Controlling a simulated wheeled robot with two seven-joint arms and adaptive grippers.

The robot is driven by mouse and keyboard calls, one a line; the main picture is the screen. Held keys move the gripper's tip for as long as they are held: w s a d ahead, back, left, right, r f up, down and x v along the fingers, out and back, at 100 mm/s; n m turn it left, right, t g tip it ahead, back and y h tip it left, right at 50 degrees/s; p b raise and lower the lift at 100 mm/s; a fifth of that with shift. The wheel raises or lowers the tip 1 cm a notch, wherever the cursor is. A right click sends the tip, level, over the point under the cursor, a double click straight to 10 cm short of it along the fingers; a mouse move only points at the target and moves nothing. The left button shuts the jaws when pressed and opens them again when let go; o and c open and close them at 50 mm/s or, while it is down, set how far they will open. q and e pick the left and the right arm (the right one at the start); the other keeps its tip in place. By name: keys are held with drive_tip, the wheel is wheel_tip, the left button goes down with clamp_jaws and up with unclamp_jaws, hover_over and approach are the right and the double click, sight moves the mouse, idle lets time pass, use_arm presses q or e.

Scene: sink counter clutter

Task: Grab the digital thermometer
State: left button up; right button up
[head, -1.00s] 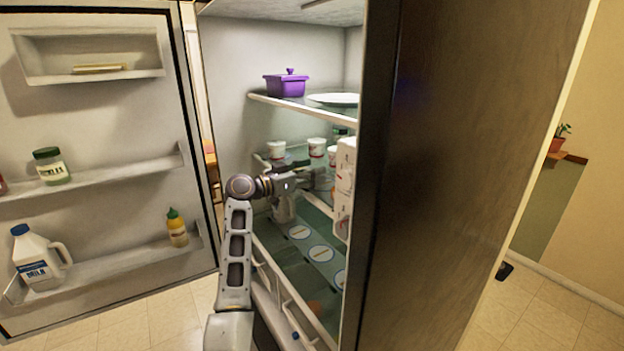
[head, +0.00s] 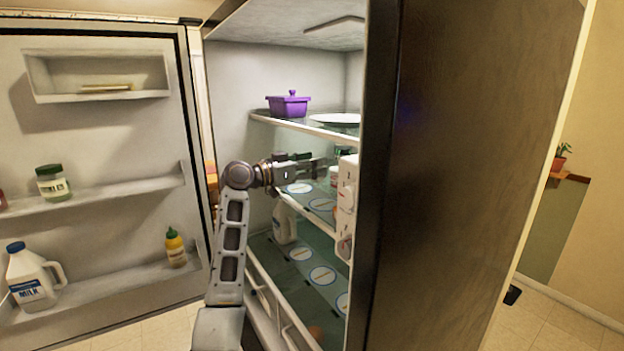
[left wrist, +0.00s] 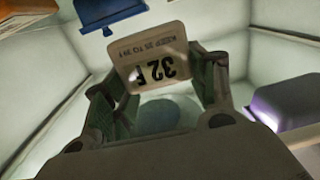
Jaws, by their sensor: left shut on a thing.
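The digital thermometer (left wrist: 150,62) is a small pale plate with a large "32 F" reading, which appears upside down in the left wrist view. My left gripper (left wrist: 158,88) is shut on it, with one finger at each side. In the head view my left gripper (head: 318,168) reaches into the open fridge, above the middle shelf. The thermometer cannot be made out there. My right gripper is not in view.
A purple lidded pot (head: 288,104) and a white plate (head: 336,119) stand on the upper shelf. White items (head: 347,190) stand close right of my gripper. A milk jug (head: 284,222) is below. The open door (head: 110,130) is left, the fridge side wall (head: 470,170) right.

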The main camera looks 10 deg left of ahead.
use_arm(q)
drive_tip(key=shift+r, duration=0.75)
